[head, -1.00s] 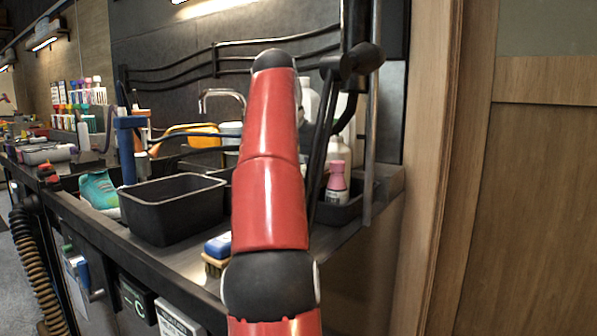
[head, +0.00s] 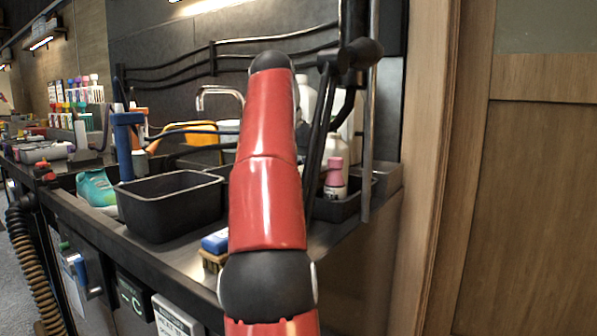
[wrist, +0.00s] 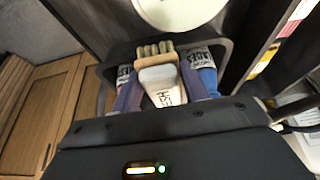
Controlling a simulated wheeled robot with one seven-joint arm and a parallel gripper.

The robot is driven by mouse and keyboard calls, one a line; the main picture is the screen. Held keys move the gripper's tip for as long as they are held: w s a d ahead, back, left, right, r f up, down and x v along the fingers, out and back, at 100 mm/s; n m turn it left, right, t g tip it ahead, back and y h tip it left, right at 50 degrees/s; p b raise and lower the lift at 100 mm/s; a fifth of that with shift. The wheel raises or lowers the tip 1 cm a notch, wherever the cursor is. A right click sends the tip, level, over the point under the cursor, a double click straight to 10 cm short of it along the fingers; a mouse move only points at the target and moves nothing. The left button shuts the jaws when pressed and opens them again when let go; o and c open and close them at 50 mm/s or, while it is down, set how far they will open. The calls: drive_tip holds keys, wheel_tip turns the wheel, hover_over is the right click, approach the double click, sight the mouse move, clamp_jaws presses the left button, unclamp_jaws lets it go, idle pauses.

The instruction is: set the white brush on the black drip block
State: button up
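In the wrist view, my gripper (wrist: 158,92) is closed around the white brush (wrist: 160,90). The brush has a pale body with dark lettering and tan bristles at its far end. Its lower part is hidden by the gripper body. Labelled items, one of them blue (wrist: 206,80), show close behind the fingers. In the head view my red arm hides the gripper and the white brush. I cannot pick out the black drip block with certainty in either view.
A black bin (head: 172,205) stands on the metal counter, with a teal sneaker (head: 95,187) to its left. A blue-backed brush (head: 215,242) lies near the counter's front edge. A pink-capped bottle (head: 335,180) stands in a black tray (head: 335,211) at right. A faucet (head: 218,97) is behind.

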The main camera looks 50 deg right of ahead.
drive_tip(key=o, duration=0.5)
drive_tip(key=shift+c, duration=0.2)
drive_tip(key=shift+a+r, duration=0.1)
drive_tip(key=shift+r, duration=0.15)
drive_tip(key=s+a+b, duration=0.1)
drive_tip(key=a+b, duration=0.1)
drive_tip(key=a, duration=1)
drive_tip(key=shift+a+r+b, duration=0.15)
drive_tip(key=shift+r+b, duration=0.15)
drive_tip(key=shift+b, duration=0.05)
drive_tip(key=shift+a, duration=0.1)
